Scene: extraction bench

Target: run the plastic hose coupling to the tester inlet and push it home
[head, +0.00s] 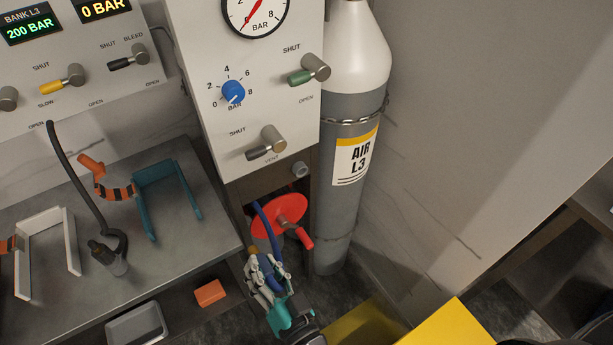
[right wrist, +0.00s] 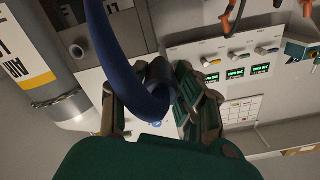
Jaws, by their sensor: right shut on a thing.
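The hose coupling (right wrist: 158,78) is a dark blue cylinder between the fingers of my right gripper (head: 266,272). In the right wrist view the gripper (right wrist: 158,108) is shut on it, and the blue hose (right wrist: 122,70) loops over it from above. In the head view the blue hose (head: 268,230) passes in front of the red reel (head: 281,212) down to the gripper. The tester inlet (head: 299,170) is a short grey round port at the panel's lower right corner. The gripper is below it and apart from it. The port also shows in the right wrist view (right wrist: 77,51). My left gripper is not in view.
A grey air cylinder (head: 340,220) stands right beside the tester panel (head: 205,110). The reel's red handle (head: 304,238) sticks out near the gripper. The bench (head: 185,270) at left holds white and teal brackets and a dark hose end (head: 108,258). Yellow surfaces lie at lower right.

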